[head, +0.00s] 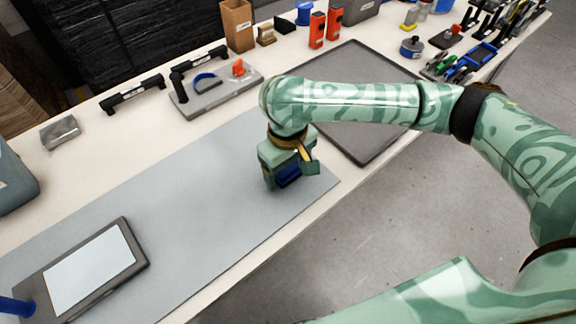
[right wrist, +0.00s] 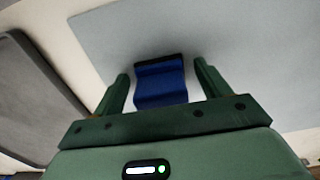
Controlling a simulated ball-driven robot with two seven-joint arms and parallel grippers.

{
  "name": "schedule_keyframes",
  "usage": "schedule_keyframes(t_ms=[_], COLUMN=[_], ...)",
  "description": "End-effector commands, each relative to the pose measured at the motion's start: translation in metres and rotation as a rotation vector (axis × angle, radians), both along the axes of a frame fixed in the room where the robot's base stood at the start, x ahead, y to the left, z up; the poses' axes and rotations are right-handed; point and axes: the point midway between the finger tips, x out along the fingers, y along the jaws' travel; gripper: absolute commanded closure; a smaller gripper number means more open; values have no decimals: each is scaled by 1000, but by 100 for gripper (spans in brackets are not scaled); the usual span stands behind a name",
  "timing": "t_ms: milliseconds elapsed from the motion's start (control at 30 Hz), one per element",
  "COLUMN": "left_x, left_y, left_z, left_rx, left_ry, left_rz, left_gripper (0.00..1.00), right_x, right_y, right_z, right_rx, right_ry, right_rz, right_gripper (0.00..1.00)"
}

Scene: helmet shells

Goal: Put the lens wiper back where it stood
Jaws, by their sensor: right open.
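A blue block with a dark edge, which looks like the lens wiper (right wrist: 161,82), is between the two fingers of my right gripper (right wrist: 163,84) in the right wrist view. The gripper is open, with a gap on each side of the block. In the head view my right gripper (head: 296,172) points down at the right end of the grey mat (head: 215,170), and part of the blue block (head: 288,176) shows beneath it. The gripper hides the rest, and I cannot tell exactly how the block rests. My left gripper is not in view.
A dark tray (head: 365,150) lies right of the mat. A grey stand (head: 215,95) with a blue curved piece and an orange piece is behind. A dark framed pad (head: 90,270) lies at the mat's left. The mat's middle is clear. The table's front edge is close.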

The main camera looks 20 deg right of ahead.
Motion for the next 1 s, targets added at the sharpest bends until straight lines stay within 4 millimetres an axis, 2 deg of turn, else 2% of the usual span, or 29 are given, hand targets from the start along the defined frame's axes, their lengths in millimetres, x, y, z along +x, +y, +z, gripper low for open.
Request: schedule_keyframes(t_ms=[100, 167, 400, 600, 767, 1000], left_x=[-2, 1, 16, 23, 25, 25], left_y=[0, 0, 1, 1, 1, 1], left_z=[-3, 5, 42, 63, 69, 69], left_rx=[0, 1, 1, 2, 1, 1], left_ry=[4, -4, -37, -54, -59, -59], left_rz=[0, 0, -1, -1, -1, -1], left_gripper=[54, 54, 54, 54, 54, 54], right_x=[0, 0, 1, 1, 1, 1], right_y=[0, 0, 0, 0, 0, 0], right_z=[2, 13, 73, 111, 122, 122], right_rx=[-1, -2, -1, -1, -1, -1], right_ry=[-1, -4, -10, -4, 0, 2], right_rz=[2, 1, -1, 0, 0, 0], right_gripper=[24, 24, 24, 24, 24, 24])
